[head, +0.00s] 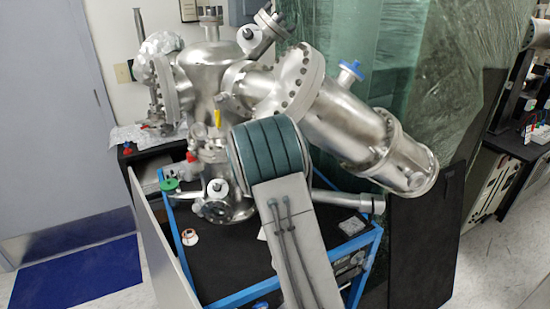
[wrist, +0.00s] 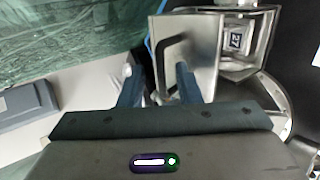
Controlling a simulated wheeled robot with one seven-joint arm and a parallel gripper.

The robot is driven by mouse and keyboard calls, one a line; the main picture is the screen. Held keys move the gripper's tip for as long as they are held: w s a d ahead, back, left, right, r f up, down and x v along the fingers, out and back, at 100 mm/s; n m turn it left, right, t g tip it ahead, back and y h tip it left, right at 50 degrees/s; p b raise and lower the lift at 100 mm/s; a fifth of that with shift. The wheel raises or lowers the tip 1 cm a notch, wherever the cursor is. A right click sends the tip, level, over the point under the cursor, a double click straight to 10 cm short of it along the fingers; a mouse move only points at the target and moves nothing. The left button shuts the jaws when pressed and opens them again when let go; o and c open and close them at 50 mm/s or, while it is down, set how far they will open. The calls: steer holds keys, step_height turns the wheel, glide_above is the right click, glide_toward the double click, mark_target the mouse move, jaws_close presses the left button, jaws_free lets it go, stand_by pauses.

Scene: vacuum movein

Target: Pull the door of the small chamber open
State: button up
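In the wrist view the small chamber (wrist: 270,22) is a metal box at the upper right, with a square label inside its frame. A flat metal plate, apparently its door (wrist: 205,30), stands at the box's left side, with a dark bent handle (wrist: 178,42) on it. My gripper (wrist: 158,84) is open, with one finger left of the plate and the other in front of its lower part. I cannot tell whether a finger touches the plate or handle. In the head view my arm hides the gripper and the small chamber.
A large steel vacuum assembly (head: 335,115) stands on a black-topped cart with a blue frame (head: 365,262). Green plastic sheeting (head: 440,70) hangs behind it. A dark panel (head: 425,240) stands at the right. Floor is free around the blue mat (head: 75,275).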

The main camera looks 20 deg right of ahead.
steer(key=shift+a, duration=0.1)
steer(key=b+v, duration=0.2)
steer(key=v, duration=1.1)
steer(key=shift+s+r+b, duration=0.25)
steer(key=shift+s+b, duration=0.05)
steer(key=shift+b, duration=0.1)
steer(key=shift+a, duration=0.1)
